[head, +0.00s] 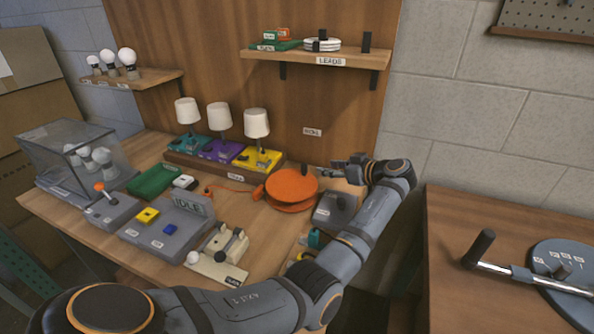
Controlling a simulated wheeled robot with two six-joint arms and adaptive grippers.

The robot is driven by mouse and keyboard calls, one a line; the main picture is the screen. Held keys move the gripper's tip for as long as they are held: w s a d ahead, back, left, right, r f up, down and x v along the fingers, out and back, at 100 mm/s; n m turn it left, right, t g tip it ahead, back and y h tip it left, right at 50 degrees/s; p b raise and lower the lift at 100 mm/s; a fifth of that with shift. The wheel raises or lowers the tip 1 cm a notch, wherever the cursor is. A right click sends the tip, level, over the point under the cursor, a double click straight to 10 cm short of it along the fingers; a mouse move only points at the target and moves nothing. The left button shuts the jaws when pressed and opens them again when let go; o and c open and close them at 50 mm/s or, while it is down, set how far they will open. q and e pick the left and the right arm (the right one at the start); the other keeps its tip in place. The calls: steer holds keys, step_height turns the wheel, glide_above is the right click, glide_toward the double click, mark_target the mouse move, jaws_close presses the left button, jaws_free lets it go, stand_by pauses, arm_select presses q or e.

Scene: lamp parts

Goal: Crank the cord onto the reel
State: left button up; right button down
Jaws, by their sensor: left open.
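The orange reel (291,190) lies flat on the wooden bench, right of the middle. A small dark knob stands up near its far edge. An orange cord (233,187) runs from the reel to the left across the bench. My left gripper (338,168) is just right of the reel's knob, a little apart from it as far as I can tell, open and seemingly empty. My left arm reaches in from the lower left and covers the front right of the bench. My right gripper is not in view.
Three lamps with white shades (222,117) stand behind the cord. A grey box (335,210) sits right of the reel. A grey board marked IDLE (167,230) is at left. Another table (450,240) at right bears a metal crank (490,265).

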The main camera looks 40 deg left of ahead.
mark_target(306, 166)
arm_select(q)
steer(key=p+x, duration=0.1)
steer(key=x, duration=1.1)
steer(key=shift+s+p, duration=0.1)
steer(key=shift+p, duration=0.25)
steer(key=shift+a+f, duration=0.25)
steer(key=shift+a, duration=0.05)
steer(key=shift+c, duration=0.8)
jaws_close()
